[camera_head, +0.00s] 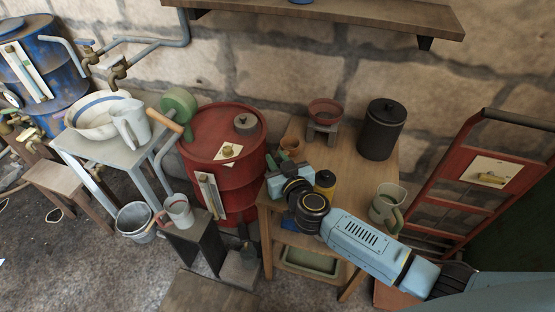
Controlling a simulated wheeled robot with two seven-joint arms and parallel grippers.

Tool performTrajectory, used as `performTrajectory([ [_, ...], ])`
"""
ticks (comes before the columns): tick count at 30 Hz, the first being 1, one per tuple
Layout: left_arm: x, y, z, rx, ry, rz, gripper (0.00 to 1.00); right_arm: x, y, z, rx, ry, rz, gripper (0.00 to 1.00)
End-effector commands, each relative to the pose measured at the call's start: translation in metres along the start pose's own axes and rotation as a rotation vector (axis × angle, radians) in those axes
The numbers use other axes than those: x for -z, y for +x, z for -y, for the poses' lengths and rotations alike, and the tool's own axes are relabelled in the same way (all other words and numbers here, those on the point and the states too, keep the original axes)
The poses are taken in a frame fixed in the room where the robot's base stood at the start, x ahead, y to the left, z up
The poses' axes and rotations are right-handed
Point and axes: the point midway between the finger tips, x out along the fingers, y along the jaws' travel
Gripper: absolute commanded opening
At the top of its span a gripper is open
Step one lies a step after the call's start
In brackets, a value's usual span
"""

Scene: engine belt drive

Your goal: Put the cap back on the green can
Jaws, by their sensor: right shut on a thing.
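A pale green can (388,207) with a side handle stands at the right front of the wooden table. Its top looks open, and I see no cap on it. My right gripper (276,184) is over the table's left front edge, to the left of the green can and well apart from it. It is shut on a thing. Its fingers are small and partly hidden, so I cannot make out what it holds. I cannot pick out the cap anywhere. My left gripper is not in view.
A red drum (225,150) stands left; a red hand truck (460,165) leans right.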

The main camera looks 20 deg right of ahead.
Motion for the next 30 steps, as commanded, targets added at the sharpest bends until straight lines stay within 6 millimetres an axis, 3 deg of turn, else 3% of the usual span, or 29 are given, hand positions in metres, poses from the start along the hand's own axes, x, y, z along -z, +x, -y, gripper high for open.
performTrajectory([
  [29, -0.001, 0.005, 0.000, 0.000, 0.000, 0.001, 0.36, -0.014, 0.002, 0.000, 0.001, 0.000, 0.000, 0.00],
  [30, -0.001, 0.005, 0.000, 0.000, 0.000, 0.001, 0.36, -0.014, 0.002, 0.000, 0.001, 0.000, 0.000, 0.25],
])
